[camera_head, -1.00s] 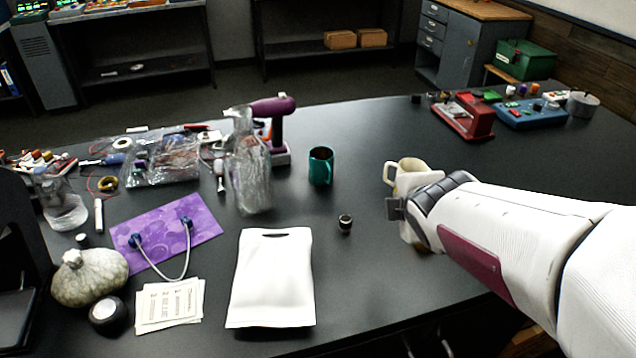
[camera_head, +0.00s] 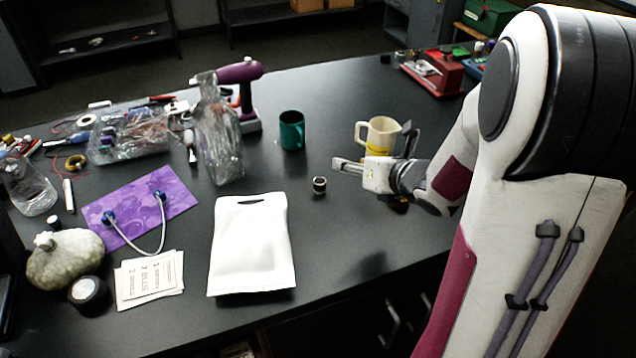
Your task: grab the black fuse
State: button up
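A small dark cylinder with a pale rim (camera_head: 319,186) stands upright on the black table, right of the white pouch; it looks like the black fuse, though its type is too small to be sure. My gripper (camera_head: 373,147) is open, its two fingers spread wide, to the right of and above the cylinder. Nothing shows held between the fingers. The cream mug (camera_head: 382,132) appears just behind the gripper, partly covered by it.
A teal mug (camera_head: 291,131) stands behind the cylinder. The white pouch (camera_head: 250,250) lies near the front edge. The table (camera_head: 345,230) in front of the cylinder is clear.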

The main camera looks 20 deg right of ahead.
aim_at(324, 183)
jog(key=f+n, duration=0.1)
jog(key=a+n+y, duration=0.1)
jog(key=n, duration=0.1)
jog(key=f+n+y, duration=0.1)
jog(key=shift+s+a+f, duration=0.2)
jog(key=shift+f, duration=0.1)
jog(key=shift+s+a+f+n+y, duration=0.2)
jog(key=shift+a+n+y, duration=0.1)
jog(key=shift+n+y, duration=0.25)
jog(key=shift+s+a+f+n+y, duration=0.15)
jog(key=shift+a+f+n+y, duration=0.2)
jog(key=shift+n, duration=0.45)
jog(key=shift+s+a+f+n+y, duration=0.1)
jog(key=shift+s+a+n+y, duration=0.1)
jog(key=shift+n+y, duration=0.4)
jog(key=shift+w, duration=0.1)
jog(key=shift+w+a+f+h, duration=0.15)
jog(key=shift+w+a+f, duration=0.15)
jog(key=shift+w, duration=0.2)
jog(key=shift+w+a+f+h, duration=0.15)
jog(key=shift+w+a+f, duration=0.1)
jog(key=shift+w, duration=0.2)
jog(key=shift+w, duration=0.1)
jog(key=shift+x, duration=2.5)
jog(key=shift+f, duration=0.1)
grip_shut()
